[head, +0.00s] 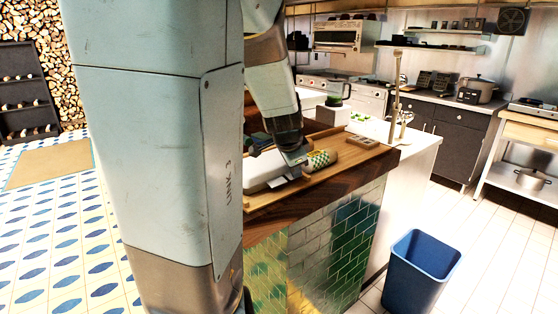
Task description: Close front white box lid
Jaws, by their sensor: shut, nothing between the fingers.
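A white box (262,170) lies on the wooden counter (350,163), partly hidden at its left by my own arm link. Its lid cannot be made out clearly, so I cannot tell whether it is open or shut. My gripper (297,170) points down at the right end of the box, close to or touching it. The gripper appears shut with nothing held. The fingertips are small and hard to separate from the white box.
A green and white checkered item (319,160) sits just right of my gripper. A small compartmented tray (362,141) lies further right. A tap (395,95) stands behind the counter. A blue bin (420,268) stands on the floor at right.

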